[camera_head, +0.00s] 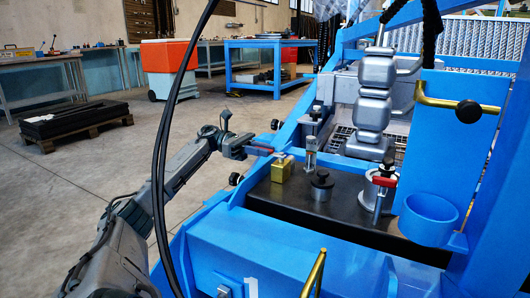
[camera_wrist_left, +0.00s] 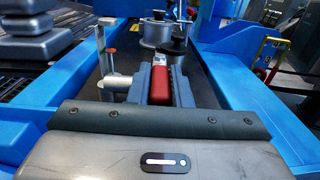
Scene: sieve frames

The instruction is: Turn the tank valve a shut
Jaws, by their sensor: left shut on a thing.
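A valve with a square brass body (camera_head: 282,181) stands at the left edge of the black tank top, and its red lever (camera_head: 262,150) points left. My left gripper (camera_head: 247,149) comes in from the left and is shut on this red lever. In the left wrist view the red lever (camera_wrist_left: 160,84) lies between the two fingers. A second valve, with a steel body and a red handle (camera_head: 385,181), stands at the right of the tank top, apart from my gripper. I cannot tell from any label which valve is a. My right gripper is not in view.
A blue cup holder (camera_head: 428,218) is at the right. Blue frame edges surround the dark tank top (camera_head: 340,215). Black cables (camera_head: 160,150) hang in front of my left arm.

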